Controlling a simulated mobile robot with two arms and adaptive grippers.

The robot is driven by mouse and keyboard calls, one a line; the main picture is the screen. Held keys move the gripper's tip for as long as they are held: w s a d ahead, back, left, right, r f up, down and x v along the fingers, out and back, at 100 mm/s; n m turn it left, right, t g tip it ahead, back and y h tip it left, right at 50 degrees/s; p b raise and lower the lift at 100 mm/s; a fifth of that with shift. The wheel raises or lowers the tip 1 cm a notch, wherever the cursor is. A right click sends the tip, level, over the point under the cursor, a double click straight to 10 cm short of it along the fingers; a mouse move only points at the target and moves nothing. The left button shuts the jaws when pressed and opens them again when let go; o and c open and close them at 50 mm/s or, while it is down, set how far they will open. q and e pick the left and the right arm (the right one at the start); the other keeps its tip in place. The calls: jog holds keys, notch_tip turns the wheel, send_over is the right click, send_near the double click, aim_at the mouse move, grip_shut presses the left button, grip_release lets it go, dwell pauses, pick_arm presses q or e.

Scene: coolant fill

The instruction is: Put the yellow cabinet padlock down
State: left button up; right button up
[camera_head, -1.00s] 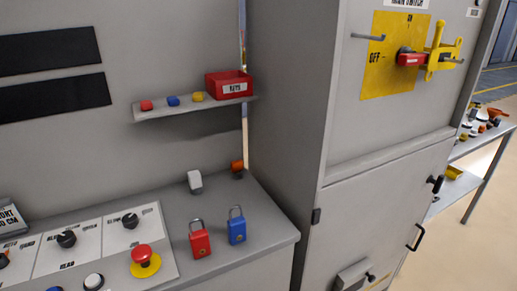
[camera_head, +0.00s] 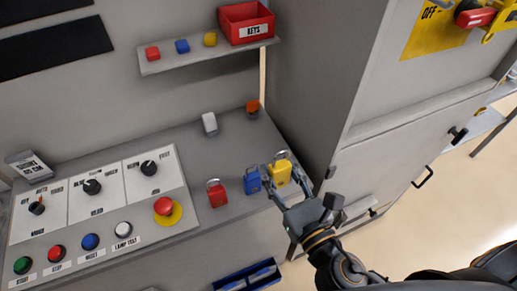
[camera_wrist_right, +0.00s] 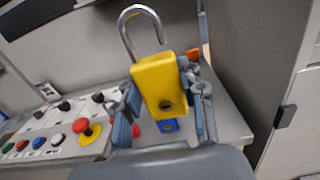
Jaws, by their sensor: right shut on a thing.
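The yellow padlock (camera_head: 280,173) is held by my right gripper (camera_head: 284,182) over the right end of the grey console top (camera_head: 185,150). In the right wrist view the yellow padlock (camera_wrist_right: 160,85) is between the two fingers, its shackle (camera_wrist_right: 138,20) up and swung open on one side. I cannot tell if its base touches the console top. The blue padlock (camera_head: 252,181) stands just left of it, partly hidden behind it in the wrist view (camera_wrist_right: 168,126). The red padlock (camera_head: 217,195) stands further left. My left gripper is not in view.
A white item (camera_head: 209,123) and an orange item (camera_head: 252,109) stand behind the padlocks. A shelf (camera_head: 205,55) above carries a red keys box (camera_head: 247,22). The control panel (camera_head: 95,205) is at left; the grey cabinet (camera_head: 330,75) rises close at right.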

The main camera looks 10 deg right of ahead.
jog(key=w+d+f, duration=0.1)
jog(key=w+f, duration=0.2)
jog(key=w, duration=0.1)
jog(key=w+d+f, duration=0.1)
jog(key=w+f, duration=0.2)
jog(key=w, duration=0.1)
jog(key=w+d+f+b, duration=0.1)
jog(key=w+d+f, duration=0.1)
jog(key=w, duration=0.2)
jog(key=shift+f, duration=0.4)
jog(key=f, duration=0.1)
jog(key=f+b, duration=0.2)
jog(key=shift+w+d+f, duration=0.15)
jog(key=shift+w+f, duration=0.15)
jog(key=shift+f, duration=0.1)
